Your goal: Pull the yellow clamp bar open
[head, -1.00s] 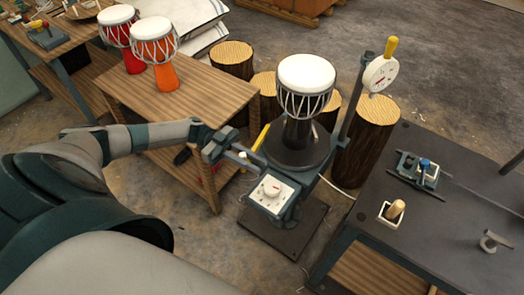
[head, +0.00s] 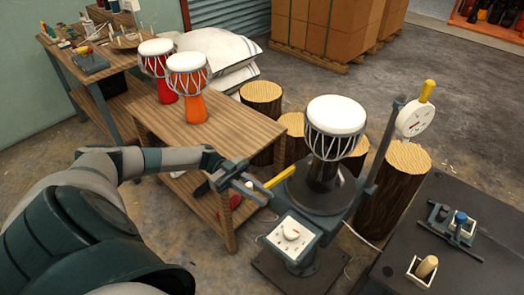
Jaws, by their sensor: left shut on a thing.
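The yellow clamp bar (head: 282,176) sticks out at the left side of a drum stand with a round dark platform (head: 300,204). My left gripper (head: 262,192) is shut on the near end of the bar, with the grip itself partly hidden by the fingers. A goblet drum (head: 335,128) with a white head and dark body stands upright on the platform. A white box with a dial (head: 291,236) is on the stand's front. My right gripper is out of view.
A wooden table (head: 228,128) with a red drum (head: 157,62) and an orange drum (head: 190,84) stands left of the stand. Log stumps (head: 405,190) stand behind it. A dark table (head: 450,200) is at the right. A round gauge (head: 416,119) rises on a post beside the drum.

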